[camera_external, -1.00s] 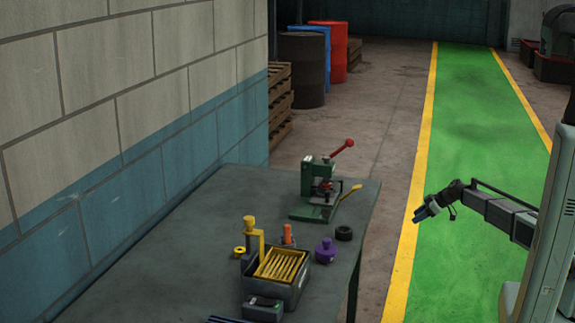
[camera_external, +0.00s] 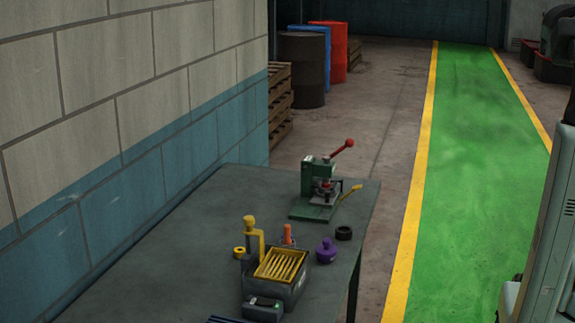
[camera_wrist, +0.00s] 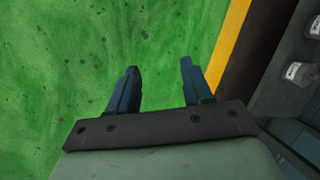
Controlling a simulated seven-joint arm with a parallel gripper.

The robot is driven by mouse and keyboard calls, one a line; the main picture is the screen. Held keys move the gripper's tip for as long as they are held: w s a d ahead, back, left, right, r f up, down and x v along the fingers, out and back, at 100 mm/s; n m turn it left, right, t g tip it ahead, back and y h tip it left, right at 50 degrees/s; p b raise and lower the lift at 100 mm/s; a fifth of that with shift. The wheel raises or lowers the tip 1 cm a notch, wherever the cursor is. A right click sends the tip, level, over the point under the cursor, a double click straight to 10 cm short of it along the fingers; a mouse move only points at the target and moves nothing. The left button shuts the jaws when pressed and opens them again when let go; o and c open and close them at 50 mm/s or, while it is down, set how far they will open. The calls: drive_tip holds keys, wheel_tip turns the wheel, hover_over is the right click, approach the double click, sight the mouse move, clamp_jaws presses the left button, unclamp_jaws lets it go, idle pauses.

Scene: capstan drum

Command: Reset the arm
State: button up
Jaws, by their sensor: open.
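My gripper (camera_wrist: 158,75) shows in the wrist view with its two blue fingers apart and nothing between them. Green floor lies beyond the fingers. In the external view my gripper and forearm are out of sight; only my pale upright body shows at the right edge. The work table (camera_external: 190,235) stands apart from me on the left.
On the table are a green press (camera_external: 318,190) with a red-knobbed lever, a grey bin (camera_external: 288,292) with a yellow frame, a purple knob (camera_external: 326,251), a black ring (camera_external: 343,233), an orange piece (camera_external: 287,233) and a yellow ring (camera_external: 239,252). The green walkway (camera_external: 475,180) is clear.

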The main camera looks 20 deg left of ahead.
drive_tip(key=s+d+m+g+h, duration=0.1)
drive_tip(key=s+d, duration=0.4)
drive_tip(key=s, duration=0.5)
drive_tip(key=s+d+m+g+h, duration=0.1)
drive_tip(key=s+d+m, duration=0.3)
drive_tip(key=s, duration=0.7)
drive_tip(key=shift+s+d+r+g, duration=0.25)
drive_tip(key=shift+d+g, duration=0.35)
drive_tip(key=shift+d, duration=0.15)
